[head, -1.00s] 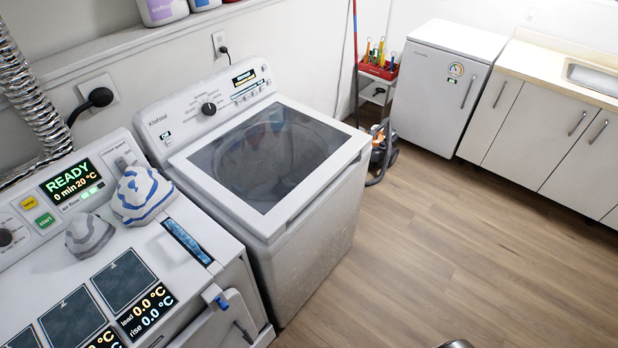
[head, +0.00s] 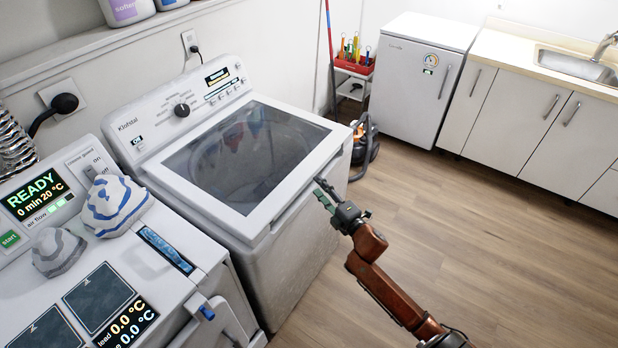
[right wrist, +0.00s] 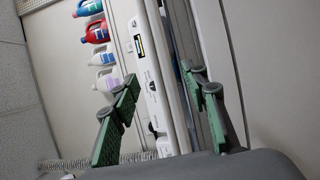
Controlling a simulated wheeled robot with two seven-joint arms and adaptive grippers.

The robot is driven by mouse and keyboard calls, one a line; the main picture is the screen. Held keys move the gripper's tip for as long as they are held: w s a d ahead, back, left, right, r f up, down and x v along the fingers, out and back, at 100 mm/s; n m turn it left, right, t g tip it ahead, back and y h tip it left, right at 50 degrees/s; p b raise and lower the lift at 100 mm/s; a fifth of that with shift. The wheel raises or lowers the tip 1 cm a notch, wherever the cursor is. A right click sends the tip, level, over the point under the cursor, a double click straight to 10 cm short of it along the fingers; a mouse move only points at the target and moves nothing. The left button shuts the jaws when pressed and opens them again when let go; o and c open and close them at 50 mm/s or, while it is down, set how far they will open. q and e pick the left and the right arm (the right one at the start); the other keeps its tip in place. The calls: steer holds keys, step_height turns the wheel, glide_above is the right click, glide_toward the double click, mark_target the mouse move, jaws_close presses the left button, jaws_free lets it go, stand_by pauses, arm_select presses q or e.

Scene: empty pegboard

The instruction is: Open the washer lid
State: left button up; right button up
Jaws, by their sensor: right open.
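The washer (head: 278,245) is a white top-loader in the middle of the head view. Its lid (head: 240,150), a dark glass panel in a white frame, lies shut, and clothes show dimly through it. My right gripper (head: 322,192) is at the front right edge of the lid, open and empty; whether it touches the edge I cannot tell. In the right wrist view its two green fingers (right wrist: 160,95) stand wide apart, with the washer's control panel (right wrist: 151,75) between and beyond them. My left gripper is not in view.
A machine with a READY display (head: 38,190) stands left of the washer, with two striped cloth bundles (head: 115,203) on top. A small white fridge (head: 412,85), a red tool caddy (head: 354,62) and a sink counter (head: 510,52) stand behind. The wooden floor at right is clear.

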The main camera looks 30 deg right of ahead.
mark_target(311, 179)
steer(key=w+b, duration=0.1)
steer(key=w, duration=0.6)
steer(key=shift+f, duration=0.15)
jaws_close()
stand_by(0.3)
steer(key=shift+d, duration=0.15)
